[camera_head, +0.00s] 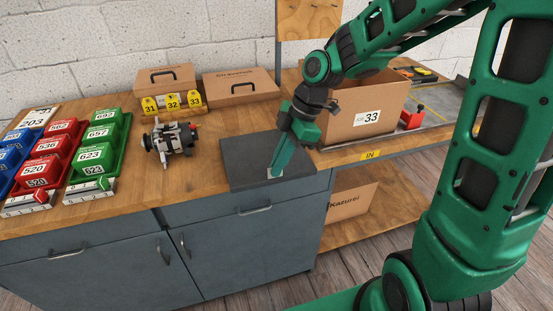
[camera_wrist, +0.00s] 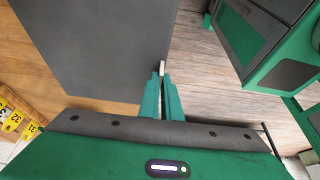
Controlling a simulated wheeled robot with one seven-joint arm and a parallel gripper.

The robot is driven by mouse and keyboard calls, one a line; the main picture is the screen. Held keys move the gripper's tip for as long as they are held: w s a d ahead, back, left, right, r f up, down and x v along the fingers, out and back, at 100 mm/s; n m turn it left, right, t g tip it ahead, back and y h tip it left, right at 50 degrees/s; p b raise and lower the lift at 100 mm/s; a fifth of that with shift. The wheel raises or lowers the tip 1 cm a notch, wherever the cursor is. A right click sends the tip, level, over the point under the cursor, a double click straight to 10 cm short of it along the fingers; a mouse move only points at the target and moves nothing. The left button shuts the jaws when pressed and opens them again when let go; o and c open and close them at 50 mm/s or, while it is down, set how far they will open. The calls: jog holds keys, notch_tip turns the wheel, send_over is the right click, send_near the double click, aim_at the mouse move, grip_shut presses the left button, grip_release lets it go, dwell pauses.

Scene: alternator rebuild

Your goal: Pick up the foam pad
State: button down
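The foam pad, a dark grey flat slab (camera_head: 240,163), lies on the wooden bench top near its front edge in the head view. It fills the upper left of the wrist view (camera_wrist: 95,40). My gripper (camera_head: 276,174) points down over the front part of the pad in the head view. In the wrist view its narrow green fingers (camera_wrist: 162,72) are close together beside the pad's edge, with a small pale piece at their tips. I cannot tell whether the fingers touch or hold the pad.
An alternator (camera_head: 172,139) stands left of the pad. Yellow number tags (camera_head: 172,103) and cardboard boxes (camera_head: 240,87) are behind. An open carton marked 33 (camera_head: 345,112) stands right of my gripper. Red and green bins (camera_head: 97,150) are at the left.

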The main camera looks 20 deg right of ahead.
jog(key=shift+s, duration=0.5)
jog(key=c, duration=1.9)
grip_release()
jog(key=v, duration=1)
jog(key=shift+r, duration=0.3)
jog(key=shift+o, duration=0.2)
jog(key=shift+w+d, duration=0.1)
jog(key=shift+d, duration=0.05)
